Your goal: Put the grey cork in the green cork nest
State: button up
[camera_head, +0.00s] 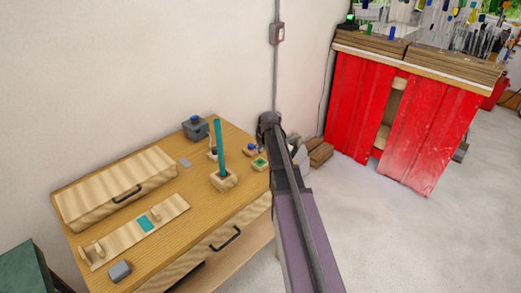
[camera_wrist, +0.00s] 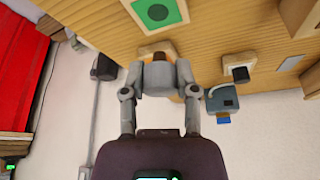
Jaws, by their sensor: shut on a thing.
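The green cork nest (camera_head: 260,164) is a small wooden block with a green top near the table's right edge. In the wrist view it shows at the top (camera_wrist: 155,12), with a dark round hole in the green square, apparently empty. My gripper (camera_wrist: 158,78) is shut on a small grey thing between its fingertips, which I take as the grey cork (camera_wrist: 158,72). It blends with the grey fingers, so its outline is unclear. The gripper is apart from the green nest. In the head view my arm hides most of the gripper.
A blue-grey box (camera_head: 196,131) stands at the back of the table (camera_head: 210,212). A wooden case (camera_head: 115,190) and a long board (camera_head: 135,232) lie left.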

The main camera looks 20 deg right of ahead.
aim_at(259, 163)
jog(key=shift+f, duration=0.1)
jog(key=shift+f+b, duration=2.8)
jog(key=shift+b, duration=0.1)
jog(key=shift+f, duration=0.25)
jog(key=shift+r+p, duration=0.6)
jog(key=shift+r, duration=0.25)
dwell(3.9)
